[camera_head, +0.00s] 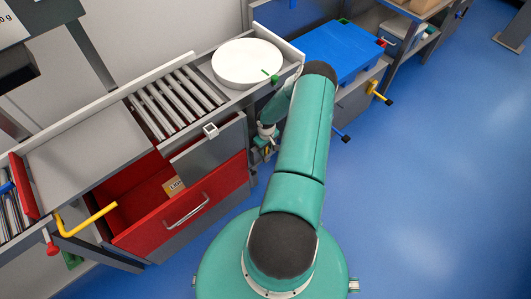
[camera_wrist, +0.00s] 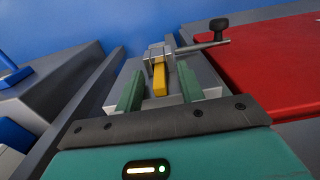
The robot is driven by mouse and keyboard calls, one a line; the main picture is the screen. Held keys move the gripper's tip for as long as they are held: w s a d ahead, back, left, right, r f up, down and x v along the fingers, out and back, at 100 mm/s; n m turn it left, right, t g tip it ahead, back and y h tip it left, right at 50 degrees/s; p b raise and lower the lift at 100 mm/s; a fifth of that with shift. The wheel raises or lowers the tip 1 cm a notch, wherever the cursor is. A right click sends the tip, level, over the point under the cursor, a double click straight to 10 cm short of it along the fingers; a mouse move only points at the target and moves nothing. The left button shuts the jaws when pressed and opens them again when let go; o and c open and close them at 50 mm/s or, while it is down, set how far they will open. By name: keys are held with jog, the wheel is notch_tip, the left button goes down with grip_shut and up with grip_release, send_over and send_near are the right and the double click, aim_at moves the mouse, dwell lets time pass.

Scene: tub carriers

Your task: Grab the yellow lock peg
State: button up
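The yellow lock peg (camera_wrist: 159,80) shows in the wrist view, a short yellow bar seated in a grey metal bracket (camera_wrist: 157,52) on a grey block. My gripper (camera_wrist: 160,68) is open, with its two green fingers on either side of the peg. Gaps show between the peg and both fingers, and the peg looks roughly centred. In the head view my gripper (camera_head: 267,137) points down beside the grey bench, left of my arm. The peg is too small and covered there to make out clearly.
A metal lever with a black knob (camera_wrist: 220,25) sticks out beyond the bracket, beside a red panel (camera_wrist: 270,60). In the head view an open red drawer (camera_head: 185,205), rollers (camera_head: 175,100), a white disc (camera_head: 248,64) and a blue tub (camera_head: 340,50) line the bench.

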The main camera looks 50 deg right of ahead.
jog(key=shift+f, duration=0.1)
grip_shut()
dwell(0.3)
